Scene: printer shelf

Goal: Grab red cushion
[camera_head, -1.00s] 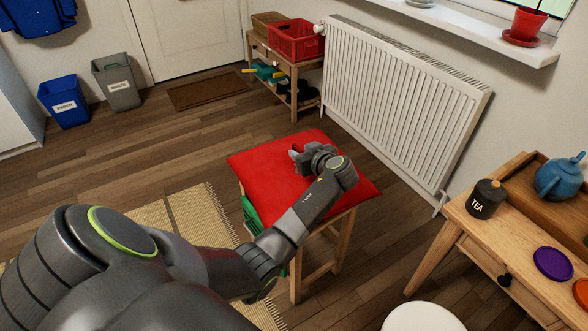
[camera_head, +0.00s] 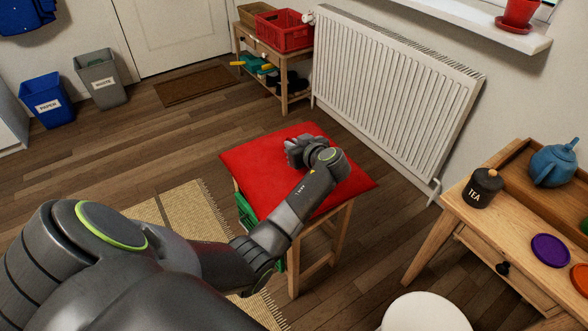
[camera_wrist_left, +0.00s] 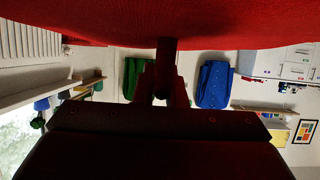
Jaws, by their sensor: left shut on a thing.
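The red cushion (camera_head: 262,165) lies flat on a wooden stool (camera_head: 341,235) in the middle of the head view. My left gripper (camera_head: 293,150) is over the cushion's far middle part and is shut on it; the fingertips are mostly hidden by the wrist. In the left wrist view the red cushion (camera_wrist_left: 160,22) fills the top edge as a broad band, close to the gripper (camera_wrist_left: 165,60). My right gripper is not in view.
A green item (camera_head: 246,215) hangs at the stool's left side. A table with a tea tin (camera_head: 483,188) and a blue teapot (camera_head: 553,165) stands at right. A white radiator (camera_head: 395,95) is behind the stool. A round white seat (camera_head: 426,313) is at the front.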

